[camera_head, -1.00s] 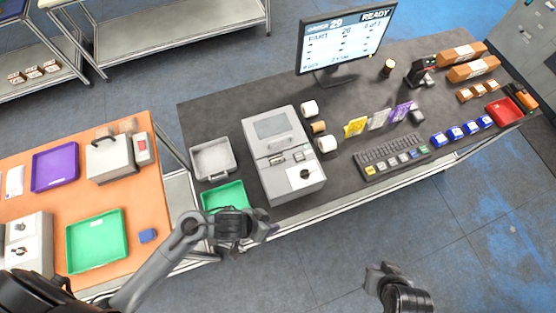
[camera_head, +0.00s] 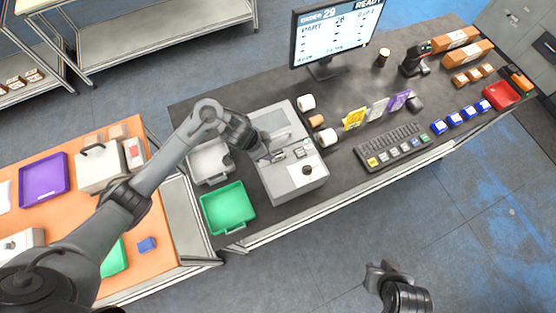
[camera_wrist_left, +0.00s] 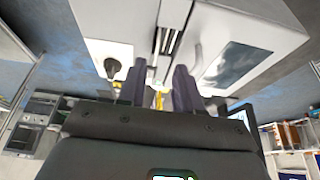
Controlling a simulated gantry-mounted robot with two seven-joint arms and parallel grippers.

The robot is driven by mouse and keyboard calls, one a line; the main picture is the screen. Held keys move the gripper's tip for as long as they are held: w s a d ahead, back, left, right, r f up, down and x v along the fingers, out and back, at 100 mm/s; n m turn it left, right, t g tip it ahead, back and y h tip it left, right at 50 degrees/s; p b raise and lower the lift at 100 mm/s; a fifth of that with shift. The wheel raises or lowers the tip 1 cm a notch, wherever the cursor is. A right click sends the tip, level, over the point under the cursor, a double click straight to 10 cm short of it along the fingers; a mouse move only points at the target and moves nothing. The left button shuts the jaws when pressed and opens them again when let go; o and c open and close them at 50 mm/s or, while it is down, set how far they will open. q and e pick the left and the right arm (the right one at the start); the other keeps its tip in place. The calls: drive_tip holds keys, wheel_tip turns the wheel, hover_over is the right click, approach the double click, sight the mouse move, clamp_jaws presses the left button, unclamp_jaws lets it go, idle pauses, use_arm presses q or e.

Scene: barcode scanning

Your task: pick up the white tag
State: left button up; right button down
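I cannot make out for sure which thing is the white tag. A pale whitish card (camera_head: 377,110) stands between a yellow card (camera_head: 355,118) and a purple card (camera_head: 399,100) on the dark desk. My left gripper (camera_head: 267,154) is over the grey-white printer (camera_head: 292,185), at its front slot side. In the left wrist view its fingers (camera_wrist_left: 158,90) are apart, with the printer's slot (camera_wrist_left: 167,40) beyond them and nothing clearly held. My right gripper (camera_head: 382,270) hangs over the floor in front of the desk, too small to read its opening.
Bare desk lies behind the printer.

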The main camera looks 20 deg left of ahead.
sight(278, 160)
use_arm(q)
drive_tip(key=shift+d+b+x, duration=0.15)
drive_tip(key=shift+b+x, duration=0.15)
drive_tip(key=shift+x, duration=1.55)
drive_tip(key=shift+d+b+x, duration=0.2)
drive_tip(key=shift+b+x, duration=0.05)
drive_tip(key=shift+x, duration=1.6)
drive_tip(key=shift+r, duration=0.15)
drive_tip(key=shift+c, duration=0.5)
clamp_jaws()
